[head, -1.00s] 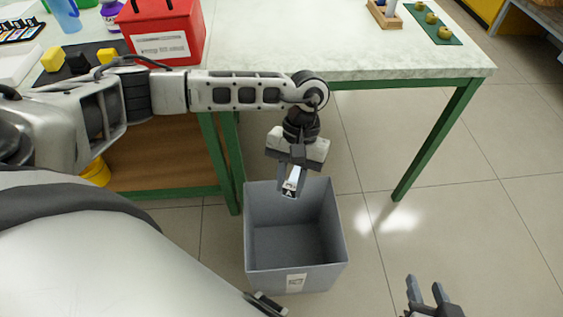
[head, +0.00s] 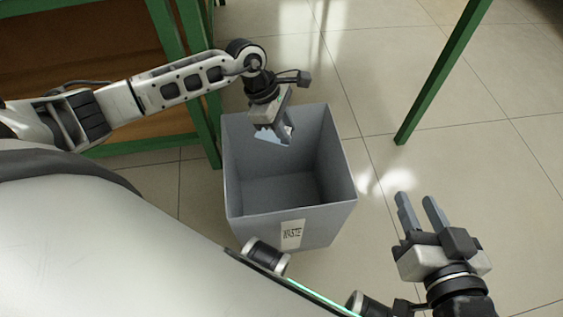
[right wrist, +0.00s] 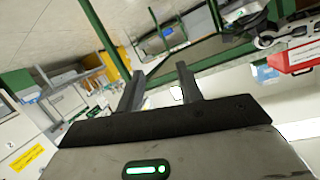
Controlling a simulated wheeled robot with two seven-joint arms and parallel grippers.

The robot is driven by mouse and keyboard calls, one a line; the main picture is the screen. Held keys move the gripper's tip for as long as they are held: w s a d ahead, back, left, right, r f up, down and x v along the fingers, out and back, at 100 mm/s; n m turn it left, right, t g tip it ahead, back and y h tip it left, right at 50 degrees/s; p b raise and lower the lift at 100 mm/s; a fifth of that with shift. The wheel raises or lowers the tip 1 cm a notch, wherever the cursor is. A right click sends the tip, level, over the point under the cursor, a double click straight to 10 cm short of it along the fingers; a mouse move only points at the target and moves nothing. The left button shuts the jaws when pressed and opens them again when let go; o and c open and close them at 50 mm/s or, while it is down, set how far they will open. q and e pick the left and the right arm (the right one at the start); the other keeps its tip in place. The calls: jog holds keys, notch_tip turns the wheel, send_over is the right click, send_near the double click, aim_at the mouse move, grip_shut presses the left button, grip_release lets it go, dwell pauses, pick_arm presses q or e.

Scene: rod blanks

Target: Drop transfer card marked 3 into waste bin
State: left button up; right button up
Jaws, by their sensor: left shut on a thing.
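The grey waste bin (head: 290,196) stands on the floor in the middle of the head view, open at the top, with a "WASTE" label on its front. My left gripper (head: 277,138) is over the left back part of the bin's opening, pointing down. It is shut on a small pale card (head: 266,135), mostly hidden by the fingers; its mark cannot be read. My right gripper (head: 418,198) is to the right of the bin, with its fingers apart and nothing between them. It also shows open and empty in the right wrist view (right wrist: 160,80).
A green table leg (head: 440,75) stands at the right back. Green frame legs (head: 190,60) and a brown shelf (head: 80,55) are at the left, close to my left arm. The tiled floor (head: 480,150) right of the bin is clear.

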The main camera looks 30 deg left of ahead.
pick_arm(q)
notch_tip(320, 180, down, 3)
jog(key=shift+f+b, duration=0.1)
jog(key=shift+b, duration=0.75)
jog(key=shift+f, duration=0.2)
pick_arm(e)
jog(key=shift+w+a+r+m+t+y, duration=0.2)
jog(key=shift+a+r+m+t+y, duration=0.1)
jog(key=shift+a+m+y, duration=0.15)
pick_arm(q)
jog(key=o, duration=0.9)
jog(key=shift+r, duration=0.15)
